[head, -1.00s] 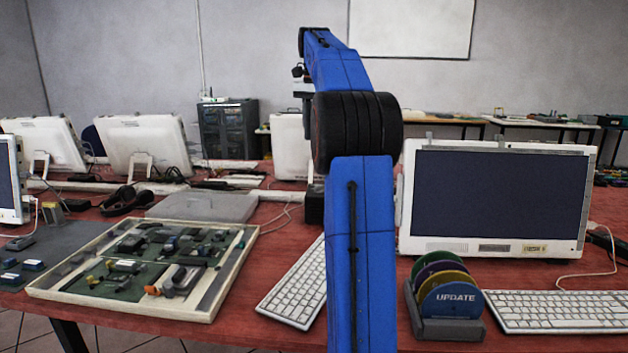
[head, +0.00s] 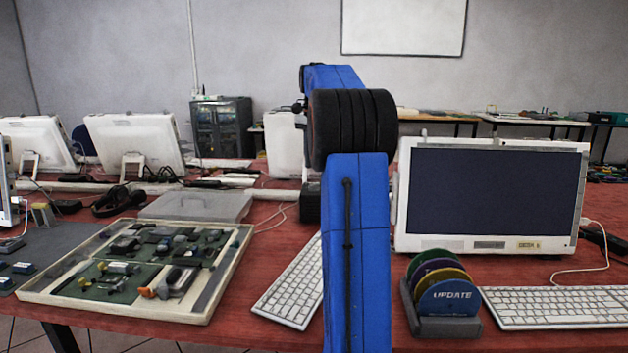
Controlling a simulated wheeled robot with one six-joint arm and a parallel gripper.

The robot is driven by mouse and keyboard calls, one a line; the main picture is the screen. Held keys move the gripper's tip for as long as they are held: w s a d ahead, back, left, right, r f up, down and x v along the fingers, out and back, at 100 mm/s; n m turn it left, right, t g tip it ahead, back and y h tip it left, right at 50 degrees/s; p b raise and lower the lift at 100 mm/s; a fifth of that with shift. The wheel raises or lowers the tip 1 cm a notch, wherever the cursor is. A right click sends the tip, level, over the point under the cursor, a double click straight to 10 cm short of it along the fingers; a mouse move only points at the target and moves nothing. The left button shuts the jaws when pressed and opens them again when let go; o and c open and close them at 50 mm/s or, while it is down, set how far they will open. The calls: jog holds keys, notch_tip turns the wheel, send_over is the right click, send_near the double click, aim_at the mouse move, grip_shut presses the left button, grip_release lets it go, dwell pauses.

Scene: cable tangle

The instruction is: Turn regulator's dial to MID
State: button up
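I cannot make out a regulator or its dial in the head view. A black ribbed object (head: 310,203) stands on the table behind my arm, mostly covered by it; I cannot tell what it is, and no dial shows on it. My blue arm rises through the middle of the view and bends away at a black elbow. My gripper is hidden behind the elbow; only a small dark part near the arm's far end shows at its left edge.
The red table holds a parts tray (head: 128,316), a grey closed case (head: 195,207), keyboards (head: 292,285) (head: 560,308), a disc rack (head: 445,326) and a large monitor (head: 490,195). Headphones (head: 118,201) and cables lie at the left. Bare tabletop shows between tray and keyboard.

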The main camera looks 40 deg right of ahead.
notch_tip(320, 180, down, 7)
jog(key=shift+r, duration=0.2)
dwell(0.3)
grip_shut()
